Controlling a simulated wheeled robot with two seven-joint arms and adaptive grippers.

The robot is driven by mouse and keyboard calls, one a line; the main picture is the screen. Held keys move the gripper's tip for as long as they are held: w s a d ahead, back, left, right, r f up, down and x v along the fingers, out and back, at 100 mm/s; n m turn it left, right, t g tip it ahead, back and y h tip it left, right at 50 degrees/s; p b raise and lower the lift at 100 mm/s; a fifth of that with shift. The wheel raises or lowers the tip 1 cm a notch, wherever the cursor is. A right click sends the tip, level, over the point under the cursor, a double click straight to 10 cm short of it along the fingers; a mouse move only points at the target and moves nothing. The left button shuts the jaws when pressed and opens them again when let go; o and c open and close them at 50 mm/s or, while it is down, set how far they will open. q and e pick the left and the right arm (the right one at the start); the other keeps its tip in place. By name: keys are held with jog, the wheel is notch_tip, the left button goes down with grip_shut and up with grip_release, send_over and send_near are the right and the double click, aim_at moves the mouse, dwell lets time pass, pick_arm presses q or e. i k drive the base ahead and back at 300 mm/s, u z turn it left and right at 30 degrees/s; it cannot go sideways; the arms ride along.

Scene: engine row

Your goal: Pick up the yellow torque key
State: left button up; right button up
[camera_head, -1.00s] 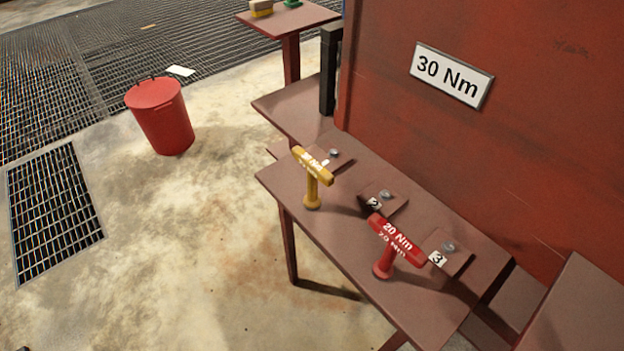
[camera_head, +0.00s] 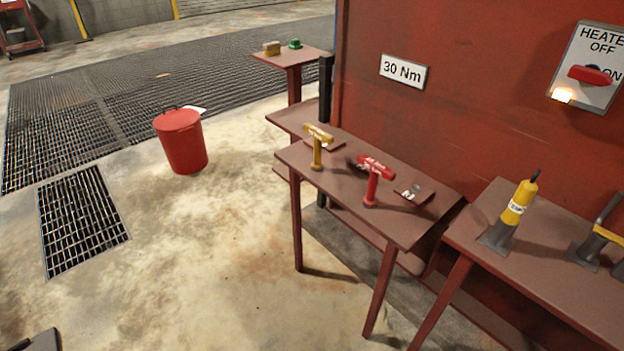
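The yellow torque key (camera_head: 318,148) is a T-shaped tool standing upright near the far left end of a brown-red bench (camera_head: 400,221). The marking on its crossbar is too small to read now. A red torque key (camera_head: 371,182) of the same shape stands upright to its right and nearer. Neither key is held. Neither of my grippers can be made out in this view; a dark part shows at the bottom left corner, and I cannot tell what it is.
A second bench (camera_head: 560,262) at the right carries a yellow and grey tool (camera_head: 515,210). A red wall bears a 30 Nm sign (camera_head: 403,71) and a heater switch (camera_head: 590,68). A red bin (camera_head: 181,142) stands left on open concrete floor.

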aim_at(318, 135)
jog(key=u, duration=0.55)
jog(key=i, duration=0.5)
jog(key=u, duration=0.45)
jog(key=i, duration=1.6)
jog(key=z, duration=0.85)
